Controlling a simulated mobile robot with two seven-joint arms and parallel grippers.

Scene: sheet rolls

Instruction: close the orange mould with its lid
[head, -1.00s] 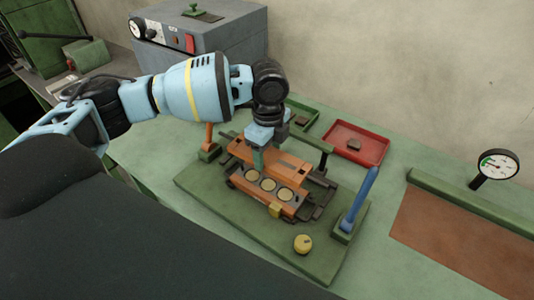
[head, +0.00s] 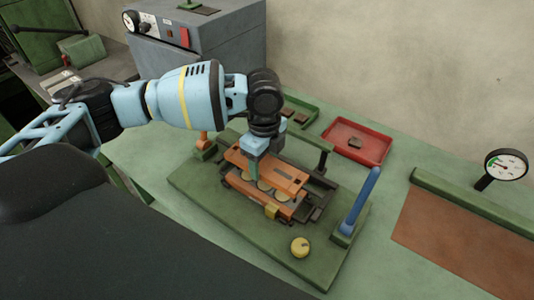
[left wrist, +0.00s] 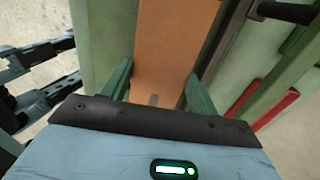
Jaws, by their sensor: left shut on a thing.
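The orange lid (head: 285,174) is a flat plate, held by my left gripper (head: 256,169). In the left wrist view the lid (left wrist: 172,40) lies between the two green fingers of this gripper (left wrist: 157,92). The orange mould (head: 285,211) sits on a dark frame on the green base plate. The lid is over the mould and covers the back part of its round pale fillings (head: 264,185); their front parts still show. I cannot tell whether the lid touches the mould. My right gripper is not in view.
A blue lever (head: 361,200) stands upright at the right of the base plate (head: 225,220). A yellow knob (head: 300,247) is at its front, and an orange post (head: 204,142) at its left. A red tray (head: 357,142) and a gauge (head: 506,166) stand farther right.

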